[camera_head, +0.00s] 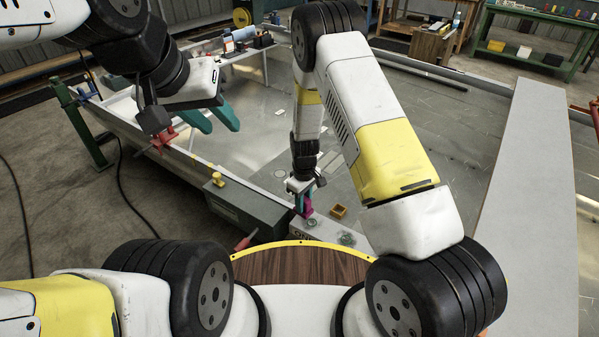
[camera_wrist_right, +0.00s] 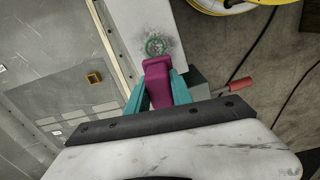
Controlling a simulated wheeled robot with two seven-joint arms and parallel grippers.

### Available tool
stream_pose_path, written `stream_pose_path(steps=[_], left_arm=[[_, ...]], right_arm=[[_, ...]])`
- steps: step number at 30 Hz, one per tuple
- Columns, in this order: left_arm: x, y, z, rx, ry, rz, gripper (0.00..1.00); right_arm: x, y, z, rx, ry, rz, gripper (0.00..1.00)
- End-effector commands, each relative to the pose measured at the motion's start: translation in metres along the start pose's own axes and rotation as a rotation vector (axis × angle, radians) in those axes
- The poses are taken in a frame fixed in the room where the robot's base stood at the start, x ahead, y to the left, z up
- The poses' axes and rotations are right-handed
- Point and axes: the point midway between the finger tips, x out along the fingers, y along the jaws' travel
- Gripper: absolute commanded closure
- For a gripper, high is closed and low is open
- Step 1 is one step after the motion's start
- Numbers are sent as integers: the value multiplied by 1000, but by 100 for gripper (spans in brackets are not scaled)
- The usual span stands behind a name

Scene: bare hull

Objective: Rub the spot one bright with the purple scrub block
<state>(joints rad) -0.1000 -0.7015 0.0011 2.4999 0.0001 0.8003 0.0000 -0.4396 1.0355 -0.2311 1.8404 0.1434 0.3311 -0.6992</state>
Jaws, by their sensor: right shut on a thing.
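The purple scrub block (camera_wrist_right: 158,82) is held between the teal fingers of my right gripper (camera_wrist_right: 160,88). The block also shows in the head view (camera_head: 307,209), low over the near end of the hull. In the right wrist view a dark smudged spot with a green ring (camera_wrist_right: 158,46) lies on a pale beam, just beyond the block's far end. I cannot tell whether the block touches the surface. The head view shows two ringed spots, one near the block (camera_head: 310,223) and one to its right (camera_head: 346,239); no number is readable. My left gripper (camera_head: 222,128) is open and empty, upper left.
A small orange-yellow open box (camera_head: 338,211) sits on the hull right of the block. A grey-green box (camera_head: 244,208) and a red-handled tool (camera_head: 245,241) are to the left. Bare hull plating extends behind.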

Motion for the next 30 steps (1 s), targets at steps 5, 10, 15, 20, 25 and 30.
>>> stream_pose_path(steps=[5, 10, 15, 20, 25, 30], left_arm=[[0, 0, 0, -1, -2, 0, 64], [0, 0, 0, -1, -1, 0, 64], [0, 0, 0, -1, -1, 0, 64], [0, 0, 0, -1, -1, 0, 64], [0, 0, 0, -1, -1, 0, 64], [0, 0, 0, -1, -1, 0, 64]], right_arm=[[-17, 4, -2, 2, 1, 1, 100], [-32, 7, -2, 4, 1, 1, 100], [-47, 10, -3, 4, 1, 1, 100], [-55, 12, -3, 6, 1, 1, 100], [-56, 12, -3, 6, 0, 1, 100], [-55, 12, -3, 6, 0, 0, 100]])
